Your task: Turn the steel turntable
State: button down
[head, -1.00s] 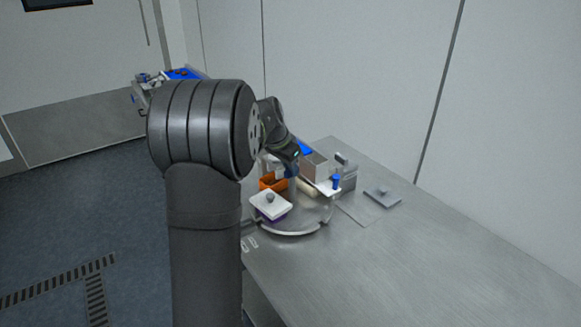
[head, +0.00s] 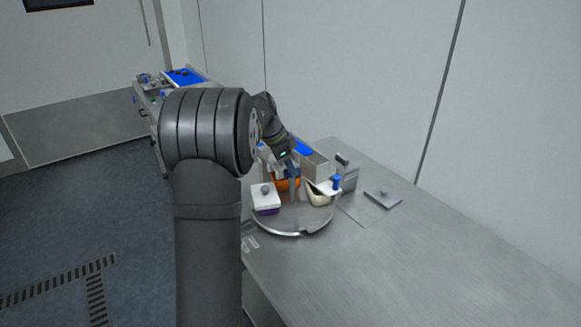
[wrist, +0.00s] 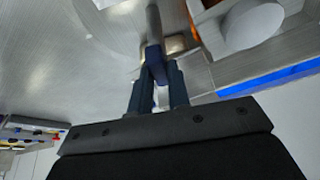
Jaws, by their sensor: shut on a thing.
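The round steel turntable (head: 290,228) stands on the near end of the steel bench. It carries a purple box with a white lid (head: 265,196) at front left, an orange box (head: 288,182) at the back and a cream box (head: 321,198) at the right. My gripper (head: 291,170) reaches down over its middle, partly hidden by the arm. In the wrist view the dark blue fingers (wrist: 155,68) are shut on a grey upright post (wrist: 153,18) of the turntable. The exact contact is hard to see.
Behind the turntable are a grey bin (head: 316,166) and a blue-topped piece (head: 336,183). A grey lid (head: 382,197) lies on the bench (head: 440,245), whose right part is clear. A conveyor with a blue belt (head: 186,77) stands at the back left.

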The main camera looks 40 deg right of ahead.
jog(key=shift+w+d+m+g+y, duration=0.1)
jog(key=shift+m+g+y, duration=0.4)
jog(key=shift+m, duration=1.3)
jog(key=shift+w+d+m+g+y, duration=0.1)
jog(key=shift+m+g+y, duration=0.4)
jog(key=shift+m, duration=1.3)
jog(key=shift+m+g+y, duration=0.2)
jog(key=shift+m+y, duration=0.3)
jog(key=shift+m, duration=0.9)
jog(key=shift+m+g+y, duration=0.2)
jog(key=shift+m+y, duration=0.3)
jog(key=shift+m, duration=0.9)
jog(key=shift+d+m, duration=0.1)
jog(key=shift+m, duration=0.5)
jog(key=c, duration=1.4)
grip_release()
jog(key=shift+o, duration=0.2)
jog(key=shift+r, duration=0.15)
